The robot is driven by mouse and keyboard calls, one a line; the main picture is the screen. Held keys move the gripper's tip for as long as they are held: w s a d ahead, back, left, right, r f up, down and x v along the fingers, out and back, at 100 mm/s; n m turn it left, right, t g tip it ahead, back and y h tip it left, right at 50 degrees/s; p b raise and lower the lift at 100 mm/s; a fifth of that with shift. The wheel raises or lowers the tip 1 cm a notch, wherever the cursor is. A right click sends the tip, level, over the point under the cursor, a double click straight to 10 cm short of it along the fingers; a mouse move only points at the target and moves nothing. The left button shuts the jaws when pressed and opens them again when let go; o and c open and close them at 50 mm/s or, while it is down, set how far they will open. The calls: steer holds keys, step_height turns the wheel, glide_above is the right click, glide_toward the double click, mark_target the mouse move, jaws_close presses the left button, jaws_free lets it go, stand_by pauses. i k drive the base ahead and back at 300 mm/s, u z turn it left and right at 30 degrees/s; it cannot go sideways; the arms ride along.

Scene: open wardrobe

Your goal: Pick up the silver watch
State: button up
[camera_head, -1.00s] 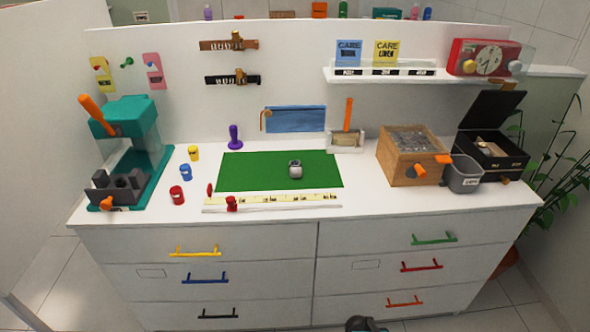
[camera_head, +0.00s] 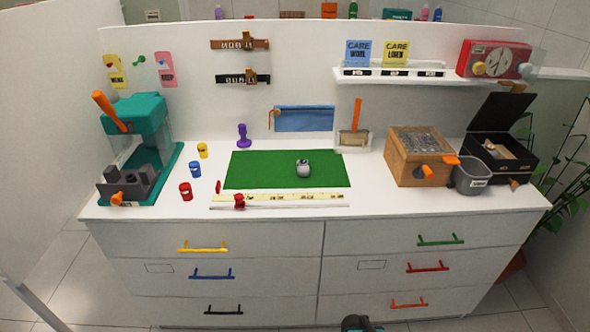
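The silver watch (camera_head: 303,169) sits on the green mat (camera_head: 262,172) on top of the white dresser, right of the mat's middle. It looks like a small grey, rounded object; its finer details are too small to make out. A dark part (camera_head: 358,323), likely the end of my arm, shows at the bottom edge, below the dresser front and well away from the watch. It is cut off by the frame, and its fingers cannot be made out.
A teal press (camera_head: 140,118) stands left, with several small coloured pots beside it. A yellow ruler (camera_head: 290,198) lies along the mat's front. A wooden box (camera_head: 408,170), a grey bin (camera_head: 470,176) and an open black box (camera_head: 500,158) stand right. The mat around the watch is clear.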

mark_target(302, 165)
steer(key=u, duration=2.15)
steer(key=i, duration=1.35)
